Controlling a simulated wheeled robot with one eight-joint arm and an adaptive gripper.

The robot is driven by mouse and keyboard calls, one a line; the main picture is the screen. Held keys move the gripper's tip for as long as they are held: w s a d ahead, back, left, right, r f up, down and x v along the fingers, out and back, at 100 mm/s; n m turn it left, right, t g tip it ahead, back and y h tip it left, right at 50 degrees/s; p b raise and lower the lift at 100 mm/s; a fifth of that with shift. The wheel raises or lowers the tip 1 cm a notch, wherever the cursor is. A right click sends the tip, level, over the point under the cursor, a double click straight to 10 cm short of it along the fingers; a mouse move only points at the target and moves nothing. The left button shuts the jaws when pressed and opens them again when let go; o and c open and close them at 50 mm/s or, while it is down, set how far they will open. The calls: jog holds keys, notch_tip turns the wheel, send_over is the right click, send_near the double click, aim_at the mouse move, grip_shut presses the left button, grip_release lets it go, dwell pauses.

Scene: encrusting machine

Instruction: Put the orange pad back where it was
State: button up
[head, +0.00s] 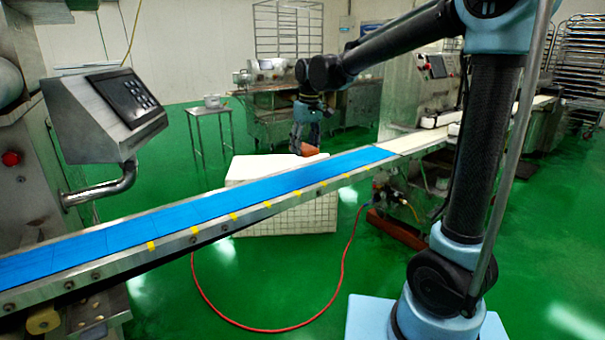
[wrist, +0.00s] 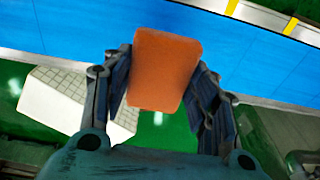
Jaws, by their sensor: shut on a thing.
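The orange pad (wrist: 165,70) is a block-like piece held between the two fingers of my gripper (wrist: 163,88) in the wrist view. The fingers are shut on its left and right sides. In the head view, the pad (head: 310,150) shows as a small orange patch below my gripper (head: 305,134). My gripper points down on the far side of the blue conveyor belt (head: 190,205), near the white crate. The pad appears to be in the air. Its exact height over the belt or crate cannot be told.
A white crate (head: 285,216) stands on the green floor beyond the belt. A control panel (head: 115,105) juts out at left. A red hose (head: 262,330) lies on the floor in front. A small table (head: 207,110) stands at the back; the belt surface is clear.

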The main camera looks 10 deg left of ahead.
aim_at(305, 148)
jog(key=f, duration=0.5)
jog(key=shift+s+a, duration=0.1)
jog(key=shift+a, duration=0.3)
jog(key=shift+s+f, duration=0.1)
jog(key=shift+f, duration=1.85)
jog(key=o, duration=1.2)
jog(key=r, duration=0.8)
jog(key=s+d+r, duration=0.1)
jog(key=r, duration=0.3)
jog(key=shift+d, duration=0.1)
